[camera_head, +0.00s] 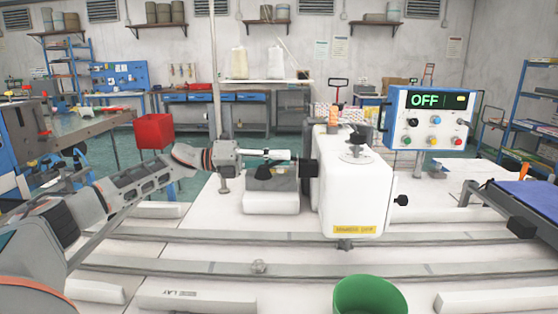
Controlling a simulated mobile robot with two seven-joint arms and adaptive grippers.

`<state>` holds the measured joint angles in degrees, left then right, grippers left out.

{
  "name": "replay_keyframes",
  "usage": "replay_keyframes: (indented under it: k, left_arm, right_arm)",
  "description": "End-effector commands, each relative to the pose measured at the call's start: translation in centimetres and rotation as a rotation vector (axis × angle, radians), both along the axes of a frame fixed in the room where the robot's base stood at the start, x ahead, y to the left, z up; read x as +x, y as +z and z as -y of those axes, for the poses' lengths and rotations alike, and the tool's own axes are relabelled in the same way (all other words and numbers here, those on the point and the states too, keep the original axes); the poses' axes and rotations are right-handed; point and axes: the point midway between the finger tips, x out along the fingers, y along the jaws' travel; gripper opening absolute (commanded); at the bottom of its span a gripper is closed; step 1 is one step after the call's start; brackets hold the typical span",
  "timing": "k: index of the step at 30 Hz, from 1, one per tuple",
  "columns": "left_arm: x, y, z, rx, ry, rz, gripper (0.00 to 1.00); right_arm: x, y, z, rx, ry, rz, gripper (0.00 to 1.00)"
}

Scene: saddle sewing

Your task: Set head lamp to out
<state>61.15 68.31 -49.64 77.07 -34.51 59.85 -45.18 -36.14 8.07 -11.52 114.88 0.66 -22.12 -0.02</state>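The white sewing machine head (357,200) stands at the middle of the bench, with a yellow label low on its front and black knobs at its sides. A slim white tube (278,154) sticks out on its left side; it may be the head lamp, but I cannot be sure. My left gripper (262,158) is at the left of the machine head, close to this tube. The fingers are small and overlap the tube and dark parts, so whether they grip or touch it is unclear. My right gripper is not in view.
A control box (430,118) with a green "OFF" display and coloured buttons stands behind the machine, at right. A green bucket (369,296) is at the front edge. Pale rails (200,268) cross the bench. A blue pad (535,196) lies at right.

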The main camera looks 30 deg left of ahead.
Motion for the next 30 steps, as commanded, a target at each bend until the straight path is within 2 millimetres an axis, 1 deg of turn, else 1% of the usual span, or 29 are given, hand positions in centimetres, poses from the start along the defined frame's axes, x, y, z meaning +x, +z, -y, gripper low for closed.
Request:
replay_keyframes:
  k: [7,11,14,21,24,27,30]
  left_arm:
    - [-0.1,-0.1,-0.1,0.001,0.0,-0.002,0.17]
    - [-0.6,-0.1,-1.0,0.001,0.002,-0.003,0.17]
    - [-1.6,-0.2,-2.4,0.002,0.003,-0.004,0.17]
    - [-4.4,-0.2,-6.4,0.002,0.003,-0.005,0.17]
    - [-5.4,-0.1,-7.8,0.001,0.002,-0.002,0.17]
    - [-6.2,-0.1,-8.8,0.001,0.002,-0.003,0.17]
    - [-6.6,-0.1,-9.4,-0.001,0.001,-0.002,0.17]
  right_arm:
    - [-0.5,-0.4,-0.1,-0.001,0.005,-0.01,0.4]
    - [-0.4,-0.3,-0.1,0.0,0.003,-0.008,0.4]
    - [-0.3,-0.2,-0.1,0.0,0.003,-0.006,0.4]
    - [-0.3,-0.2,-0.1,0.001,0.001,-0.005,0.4]
    - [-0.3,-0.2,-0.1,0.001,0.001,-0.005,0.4]
    - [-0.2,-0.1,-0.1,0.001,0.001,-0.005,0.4]
    - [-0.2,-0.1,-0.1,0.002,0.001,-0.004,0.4]
